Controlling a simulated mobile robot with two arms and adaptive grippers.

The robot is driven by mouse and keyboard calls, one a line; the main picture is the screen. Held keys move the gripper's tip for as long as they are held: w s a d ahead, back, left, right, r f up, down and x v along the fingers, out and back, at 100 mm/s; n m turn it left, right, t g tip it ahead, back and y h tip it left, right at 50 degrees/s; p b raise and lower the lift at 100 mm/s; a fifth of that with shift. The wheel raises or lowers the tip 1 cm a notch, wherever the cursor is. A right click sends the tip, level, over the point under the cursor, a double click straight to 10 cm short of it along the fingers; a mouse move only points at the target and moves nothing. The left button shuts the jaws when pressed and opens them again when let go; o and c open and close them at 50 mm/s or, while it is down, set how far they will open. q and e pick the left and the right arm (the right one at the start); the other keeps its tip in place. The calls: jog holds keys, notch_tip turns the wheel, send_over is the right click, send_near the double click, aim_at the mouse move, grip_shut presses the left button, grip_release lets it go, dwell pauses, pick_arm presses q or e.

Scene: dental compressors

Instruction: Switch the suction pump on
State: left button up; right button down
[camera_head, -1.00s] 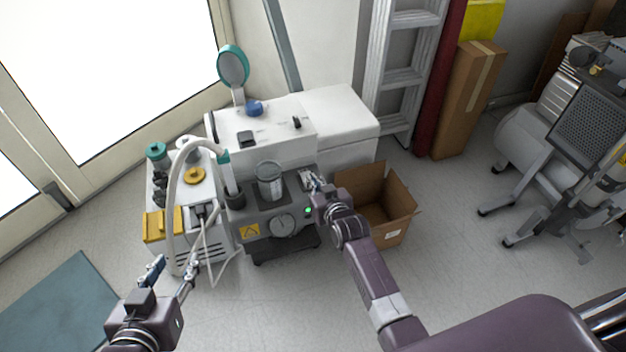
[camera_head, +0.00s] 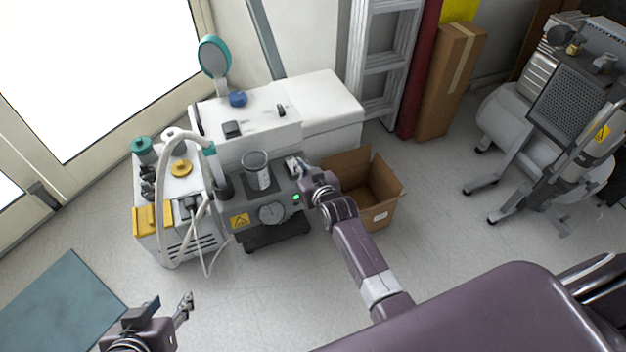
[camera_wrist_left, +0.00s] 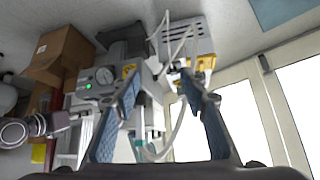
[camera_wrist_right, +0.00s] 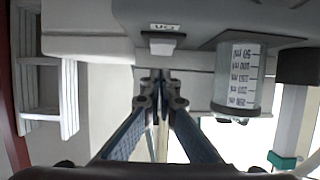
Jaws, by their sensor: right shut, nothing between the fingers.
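The suction pump (camera_head: 262,199) is a grey unit with a round gauge (camera_head: 272,213), a clear graduated jar (camera_head: 257,170) and a small lit green light (camera_head: 296,198) on its front. It also shows in the left wrist view (camera_wrist_left: 116,76). My right gripper (camera_head: 293,166) is shut and empty at the pump's upper right end. In the right wrist view, its closed fingertips (camera_wrist_right: 162,76) are close to a small light-coloured switch-like part (camera_wrist_right: 161,44) beside a label; I cannot tell if they touch. My left gripper (camera_head: 187,301) is open and empty, apart from the pump.
An open cardboard box (camera_head: 377,199) stands right of the pump. A white unit (camera_head: 180,222) with a pale hose (camera_head: 170,195) is on its left. A white cabinet (camera_head: 325,112) is behind. The floor in front is clear.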

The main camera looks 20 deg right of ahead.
jog(key=shift+r+p, duration=0.35)
jog(key=shift+r, duration=0.1)
pick_arm(q)
jog(key=s+a+f+g+y+p, duration=0.1)
jog(key=s+a+g, duration=0.1)
jog(key=s, duration=0.3)
jog(key=s+a+f+g+p, duration=0.1)
jog(key=s+g, duration=0.1)
jog(key=s, duration=0.3)
pick_arm(e)
notch_tip(320, 180, up, 2)
jog(key=shift+s+r, duration=0.1)
pick_arm(q)
jog(key=s+p+x, duration=0.1)
jog(key=p+x, duration=0.1)
jog(key=x, duration=0.4)
jog(key=shift+f+g+p, duration=0.35)
jog(key=shift+f+g, duration=0.05)
jog(key=shift+f, duration=0.1)
pick_arm(e)
jog(key=s, duration=1)
jog(key=shift+d+r, duration=0.2)
jog(key=shift+r, duration=0.15)
pick_arm(q)
jog(key=shift+w, duration=0.1)
